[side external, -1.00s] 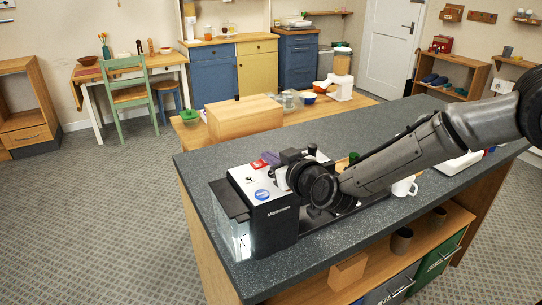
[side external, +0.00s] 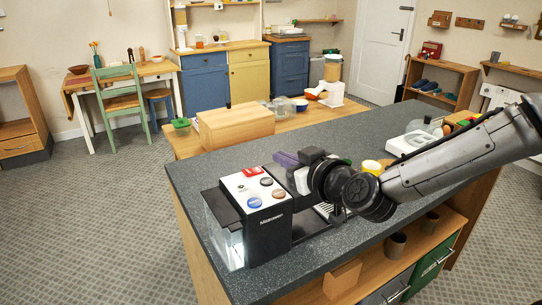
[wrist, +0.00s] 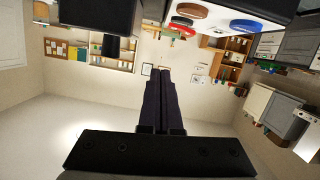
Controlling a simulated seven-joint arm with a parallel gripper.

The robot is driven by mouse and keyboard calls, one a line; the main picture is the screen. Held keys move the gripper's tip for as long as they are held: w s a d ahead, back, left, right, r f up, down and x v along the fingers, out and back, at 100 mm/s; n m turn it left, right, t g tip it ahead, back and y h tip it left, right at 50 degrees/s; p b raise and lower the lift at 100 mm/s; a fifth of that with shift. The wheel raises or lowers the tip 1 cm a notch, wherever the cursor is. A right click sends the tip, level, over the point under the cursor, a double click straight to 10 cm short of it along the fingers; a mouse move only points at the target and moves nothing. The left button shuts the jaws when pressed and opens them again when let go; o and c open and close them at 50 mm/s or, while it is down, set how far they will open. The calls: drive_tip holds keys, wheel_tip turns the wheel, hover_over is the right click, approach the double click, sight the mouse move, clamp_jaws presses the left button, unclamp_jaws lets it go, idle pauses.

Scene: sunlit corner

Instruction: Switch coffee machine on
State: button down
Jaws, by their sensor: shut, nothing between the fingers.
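The coffee machine (side external: 268,232) is a black box with a white top panel, standing at the near left end of the dark counter. Its top carries a red button or label (side external: 252,171), two brown round buttons (side external: 278,193) and a blue round button (side external: 254,202). My gripper (side external: 278,157) has purple fingers, is shut and empty, and points left beside the top's far right edge, apparently apart from the buttons. In the wrist view my gripper (wrist: 160,72) shows its fingers together, with the blue button (wrist: 245,26) and a brown button (wrist: 192,10) at the top edge.
The dark counter (side external: 365,137) has free room behind the machine. A yellow item (side external: 372,167) stands behind my arm, and a white appliance (side external: 412,143) is farther right. A wooden box (side external: 237,128) sits on the lower table beyond.

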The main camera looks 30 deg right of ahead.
drive_tip(key=shift+v, duration=1.45)
drive_tip(key=shift+d, duration=0.25)
drive_tip(key=shift+m+h, duration=0.5)
drive_tip(key=shift+m, duration=0.1)
drive_tip(key=d, duration=0.1)
drive_tip(key=d+r, duration=0.2)
drive_tip(key=shift+w+d+r, duration=0.25)
drive_tip(key=shift+w+d, duration=0.1)
drive_tip(key=shift+w, duration=0.05)
drive_tip(key=s+d+r+t+y, duration=0.15)
drive_tip(key=s+d+r, duration=0.35)
drive_tip(key=d+r, duration=0.5)
drive_tip(key=s+d+f+g, duration=0.2)
drive_tip(key=s+f+g, duration=0.3)
drive_tip(key=s+f, duration=0.4)
drive_tip(key=s+d+f+g, duration=0.2)
drive_tip(key=s+f+g, duration=0.4)
drive_tip(key=s, duration=0.9)
wheel_tip(320, 180, down, 3)
drive_tip(key=shift+s+d+f, duration=0.15)
drive_tip(key=shift+s+d, duration=0.1)
drive_tip(key=shift+d, duration=0.1)
